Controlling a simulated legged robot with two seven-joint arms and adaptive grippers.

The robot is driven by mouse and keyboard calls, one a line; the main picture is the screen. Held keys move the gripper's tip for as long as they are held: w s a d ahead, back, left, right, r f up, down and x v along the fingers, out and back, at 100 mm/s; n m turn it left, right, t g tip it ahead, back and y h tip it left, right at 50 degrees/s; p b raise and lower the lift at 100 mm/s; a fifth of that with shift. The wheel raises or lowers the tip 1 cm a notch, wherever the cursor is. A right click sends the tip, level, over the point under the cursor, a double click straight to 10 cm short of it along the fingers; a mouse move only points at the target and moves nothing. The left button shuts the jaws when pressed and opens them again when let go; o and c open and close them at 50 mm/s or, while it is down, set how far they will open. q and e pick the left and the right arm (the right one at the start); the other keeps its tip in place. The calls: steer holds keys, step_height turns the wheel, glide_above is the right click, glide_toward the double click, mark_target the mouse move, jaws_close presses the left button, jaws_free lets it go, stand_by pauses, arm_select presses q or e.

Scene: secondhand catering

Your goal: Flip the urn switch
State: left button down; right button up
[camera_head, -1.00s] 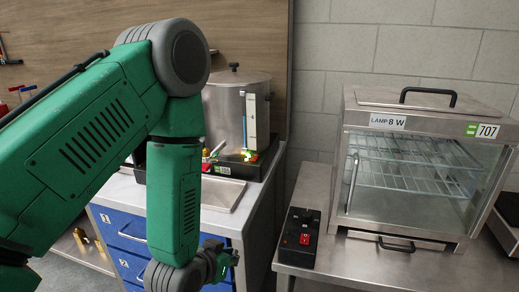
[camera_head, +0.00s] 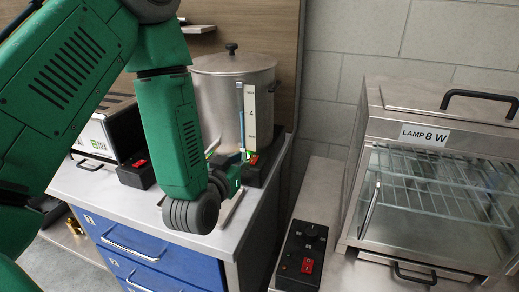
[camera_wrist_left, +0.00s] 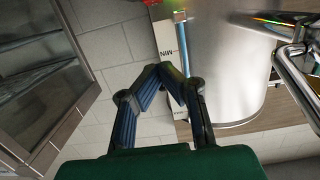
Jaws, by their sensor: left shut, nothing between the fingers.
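The steel urn (camera_head: 228,98) stands on a black base at the back of the left counter. Its upright level gauge (camera_head: 250,112) faces me, and a red switch (camera_head: 254,159) shows on the base below it. My left gripper (camera_head: 238,165) is just left of and in front of that switch, partly hidden by my wrist; I cannot tell whether it touches. In the left wrist view the fingers (camera_wrist_left: 166,72) are closed together and empty, with the urn (camera_wrist_left: 225,65) and its gauge (camera_wrist_left: 163,40) beyond. My right gripper is out of view.
A toaster-like appliance (camera_head: 112,128) and another red switch on a black box (camera_head: 136,172) stand left of the urn.

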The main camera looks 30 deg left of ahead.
mark_target(253, 159)
arm_select(q)
steer(key=p+x, duration=0.1)
steer(key=x, duration=0.8)
steer(key=shift+w, duration=0.15)
step_height(253, 159, down, 3)
steer(key=shift+f, duration=0.1)
steer(key=shift+w+a+f, duration=0.1)
steer(key=shift+a+f, duration=0.25)
steer(key=shift+f, duration=0.1)
steer(key=shift+a+f, duration=0.1)
steer(key=shift+a, duration=0.1)
steer(key=shift+d, duration=0.2)
steer(key=shift+w+d+r+g+p, duration=0.1)
steer(key=shift+d+r+g+p, duration=0.15)
steer(key=shift+p, duration=0.35)
steer(key=shift+f+g+p, duration=0.25)
steer(key=shift+g+p, duration=0.3)
steer(key=shift+w+f+h, duration=0.1)
steer(key=shift+f+h, duration=0.05)
steer(key=shift+h, duration=0.15)
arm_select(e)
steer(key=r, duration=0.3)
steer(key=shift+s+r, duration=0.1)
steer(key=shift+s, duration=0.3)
arm_select(q)
steer(key=shift+a+f, duration=0.1)
steer(key=shift+a, duration=0.05)
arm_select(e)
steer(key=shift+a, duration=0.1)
